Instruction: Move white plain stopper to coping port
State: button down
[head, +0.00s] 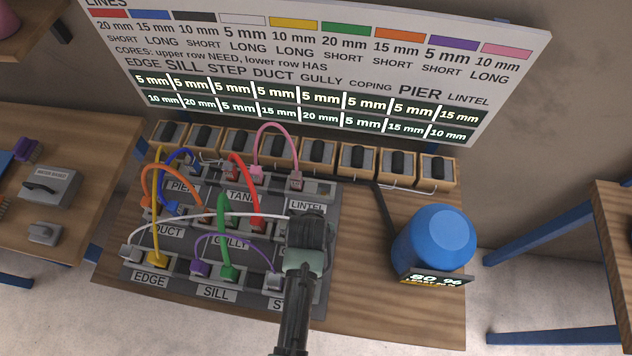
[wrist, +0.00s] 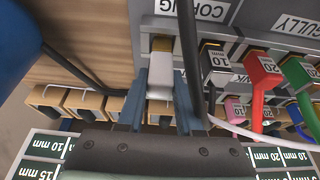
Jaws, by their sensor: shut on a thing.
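In the wrist view the white plain stopper (wrist: 161,76) sits between the two fingers of my gripper (wrist: 163,88), which is shut on it. Its tip meets a brass-coloured part of the coping port (wrist: 162,43), just below the COPING label. I cannot tell how deep it sits. In the head view my gripper (head: 304,232) is over the right end of the board's middle row and hides the stopper and the coping port. A white cord (head: 205,217) arches from my gripper to a white stopper (head: 131,253) at the lower left, near EDGE.
A black stopper marked 10 (wrist: 215,62) stands close beside the white one, with a red stopper (wrist: 262,72) beyond. Several coloured cords loop over the board. A row of wooden blocks (head: 358,160) stands behind, and a blue vessel (head: 433,238) stands right.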

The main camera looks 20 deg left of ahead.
jog(key=shift+f+b, duration=0.85)
jog(key=shift+f, duration=0.35)
jog(key=c, duration=0.5)
grip_release()
jog(key=shift+r, duration=0.15)
jog(key=v, duration=1.2)
jog(key=shift+s+r+b, duration=0.15)
jog(key=shift+r+b, duration=0.2)
jog(key=shift+b, duration=0.05)
jog(key=shift+d, duration=0.1)
